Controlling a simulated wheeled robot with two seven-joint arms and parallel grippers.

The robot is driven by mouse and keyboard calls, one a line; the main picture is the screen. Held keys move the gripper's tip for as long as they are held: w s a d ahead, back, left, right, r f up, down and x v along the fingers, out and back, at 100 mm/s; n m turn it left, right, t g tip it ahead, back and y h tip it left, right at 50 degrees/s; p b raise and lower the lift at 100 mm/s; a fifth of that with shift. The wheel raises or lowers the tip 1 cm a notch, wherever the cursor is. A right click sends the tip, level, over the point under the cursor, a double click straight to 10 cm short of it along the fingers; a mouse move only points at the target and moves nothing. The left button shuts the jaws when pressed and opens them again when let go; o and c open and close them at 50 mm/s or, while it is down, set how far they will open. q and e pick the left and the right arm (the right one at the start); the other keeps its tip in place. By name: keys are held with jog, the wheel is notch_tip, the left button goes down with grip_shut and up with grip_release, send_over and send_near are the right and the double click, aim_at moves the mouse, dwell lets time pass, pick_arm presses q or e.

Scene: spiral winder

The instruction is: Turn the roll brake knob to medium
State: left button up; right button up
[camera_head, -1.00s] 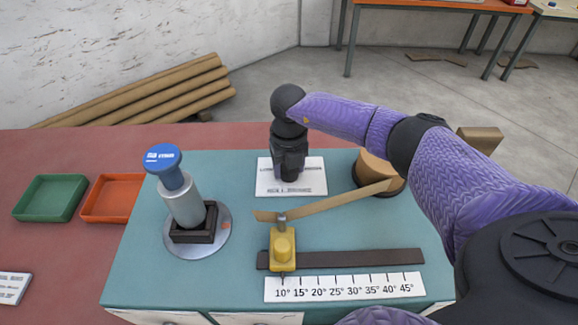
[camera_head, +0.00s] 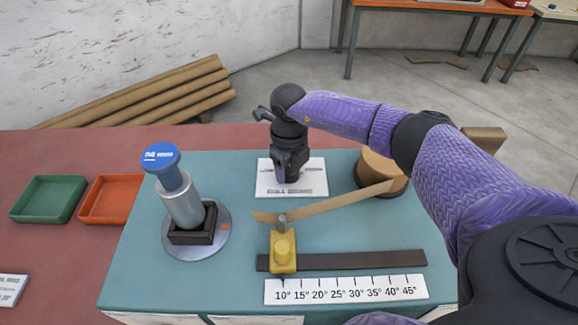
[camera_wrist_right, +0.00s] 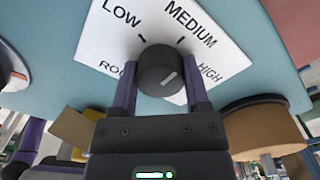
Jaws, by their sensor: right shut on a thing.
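The roll brake knob (camera_wrist_right: 158,68) is dark and round with a short white pointer mark on its face. It stands on a white label plate (camera_wrist_right: 108,45) printed LOW, MEDIUM and HIGH, with tick marks. The pointer mark sits right of the face's middle and slants up to the right, seemingly toward the MEDIUM–HIGH side; its exact setting is hard to tell. My right gripper (camera_wrist_right: 160,88) is shut on the knob, one finger on each side. In the head view my right gripper (camera_head: 290,176) points down over the plate (camera_head: 310,183) and hides the knob. My left gripper is not in view.
A brown paper roll (camera_head: 376,172) stands right of the plate, its strip running to a yellow slider (camera_head: 283,250) above an angle scale (camera_head: 345,289). A silver cylinder with a blue cap (camera_head: 161,157) stands left. Green (camera_head: 48,199) and orange (camera_head: 111,199) trays lie farther left.

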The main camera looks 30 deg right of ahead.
aim_at(289, 167)
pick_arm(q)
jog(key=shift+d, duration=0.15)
pick_arm(e)
jog(key=o, duration=1.1)
jog(key=shift+o, duration=0.9)
jog(key=shift+r, duration=0.1)
notch_tip(289, 167, up, 10)
jog(key=shift+f+p, duration=0.25)
jog(key=shift+p, duration=0.4)
jog(key=shift+r, duration=0.2)
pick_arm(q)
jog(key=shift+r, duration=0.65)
